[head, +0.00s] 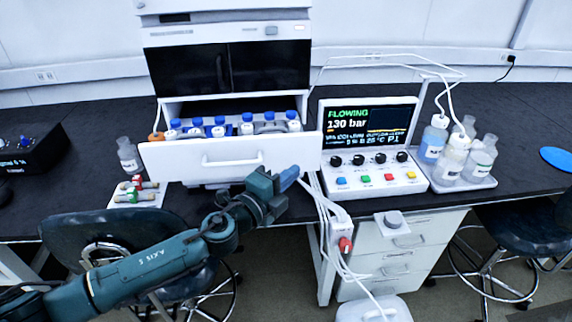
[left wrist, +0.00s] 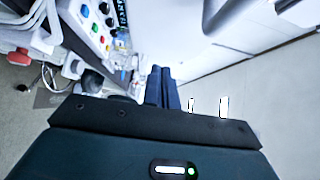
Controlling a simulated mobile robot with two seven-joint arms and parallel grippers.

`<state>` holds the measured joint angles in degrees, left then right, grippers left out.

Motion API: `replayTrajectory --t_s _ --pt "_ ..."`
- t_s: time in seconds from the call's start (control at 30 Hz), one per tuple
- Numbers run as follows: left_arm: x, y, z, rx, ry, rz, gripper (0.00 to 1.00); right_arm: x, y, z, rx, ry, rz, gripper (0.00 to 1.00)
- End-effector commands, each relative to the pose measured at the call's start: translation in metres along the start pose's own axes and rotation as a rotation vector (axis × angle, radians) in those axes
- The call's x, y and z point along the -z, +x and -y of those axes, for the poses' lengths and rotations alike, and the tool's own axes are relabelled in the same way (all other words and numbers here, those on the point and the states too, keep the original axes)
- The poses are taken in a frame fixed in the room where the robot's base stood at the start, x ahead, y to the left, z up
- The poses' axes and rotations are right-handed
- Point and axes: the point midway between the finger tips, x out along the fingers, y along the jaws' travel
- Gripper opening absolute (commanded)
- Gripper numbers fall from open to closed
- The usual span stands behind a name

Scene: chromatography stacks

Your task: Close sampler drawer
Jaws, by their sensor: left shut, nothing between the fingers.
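The sampler drawer (head: 290,153) is pulled out from the white sampler (head: 230,22). Its white front has a bar handle (head: 232,160), and several blue-capped bottles (head: 246,124) stand behind the front. My left gripper (head: 290,178) is shut and empty, its blue fingertips in front of the lower right part of the drawer front, right of the handle. I cannot tell whether they touch it. In the left wrist view the blue fingers (left wrist: 162,90) lie together. My right gripper is not in view.
A control console (head: 375,172) with a screen stands right of the drawer, white cables hanging between them. A tray of bottles (head: 470,180) is further right. A small vial rack (head: 135,197) and a bottle (head: 128,157) stand left. Stools (head: 120,240) stand in front of the bench.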

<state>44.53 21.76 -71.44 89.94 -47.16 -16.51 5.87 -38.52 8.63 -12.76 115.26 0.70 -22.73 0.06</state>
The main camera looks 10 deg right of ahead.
Motion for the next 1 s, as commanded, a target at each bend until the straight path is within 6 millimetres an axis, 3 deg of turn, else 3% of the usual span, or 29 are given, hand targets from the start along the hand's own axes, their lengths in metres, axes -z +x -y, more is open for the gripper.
replayTrajectory --t_s 0.2,0.53,0.83,1.0 --pt "-0.021 0.017 -0.002 -0.001 0.000 0.005 0.00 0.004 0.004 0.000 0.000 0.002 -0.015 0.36" --pt "-0.025 0.020 -0.001 -0.001 -0.001 0.005 0.00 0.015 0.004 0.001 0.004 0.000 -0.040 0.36" --pt "-0.030 0.023 -0.002 0.000 0.000 0.005 0.00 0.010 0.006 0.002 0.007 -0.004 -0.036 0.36" --pt "-0.048 0.032 -0.004 0.000 0.000 0.008 0.00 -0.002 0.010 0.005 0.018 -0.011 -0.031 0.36"
